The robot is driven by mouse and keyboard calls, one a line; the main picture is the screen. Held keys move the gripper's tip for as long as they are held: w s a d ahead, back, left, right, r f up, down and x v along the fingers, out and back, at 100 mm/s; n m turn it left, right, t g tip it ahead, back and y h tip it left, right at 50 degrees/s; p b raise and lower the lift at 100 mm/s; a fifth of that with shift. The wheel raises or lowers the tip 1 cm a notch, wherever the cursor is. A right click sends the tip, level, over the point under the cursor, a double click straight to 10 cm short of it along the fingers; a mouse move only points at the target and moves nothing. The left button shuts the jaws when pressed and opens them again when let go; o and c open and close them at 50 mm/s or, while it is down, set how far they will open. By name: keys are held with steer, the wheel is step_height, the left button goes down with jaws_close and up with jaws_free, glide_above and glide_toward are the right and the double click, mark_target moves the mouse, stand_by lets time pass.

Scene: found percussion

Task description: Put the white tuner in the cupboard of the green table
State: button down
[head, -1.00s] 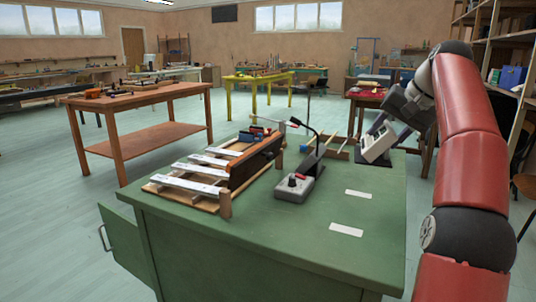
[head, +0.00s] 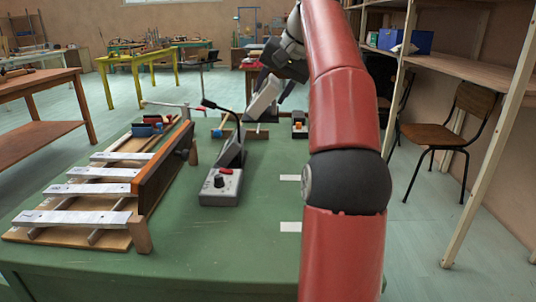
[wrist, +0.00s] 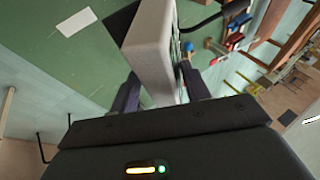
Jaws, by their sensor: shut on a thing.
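The white tuner (head: 263,98) is a pale, tilted block at the far side of the green table (head: 235,262) in the head view. My gripper (head: 277,84) is shut on it. In the wrist view the tuner (wrist: 152,48) stands between the two dark fingers of my gripper (wrist: 160,92). A dark patch lies under the tuner; I cannot tell whether the tuner touches the tabletop. The table's cupboard is out of sight in the head view now.
A grey box with a red knob (head: 221,187) and a dark gooseneck stand near the table's middle. A xylophone-like bar instrument (head: 92,188) fills the left side. A small orange-topped device (head: 299,125) sits at the back. A chair (head: 450,132) and shelving stand right.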

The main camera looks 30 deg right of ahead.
step_height(320, 180, down, 16)
steer(key=b, duration=0.6)
steer(key=c, duration=0.7)
jaws_free()
steer(key=shift+f, duration=0.15)
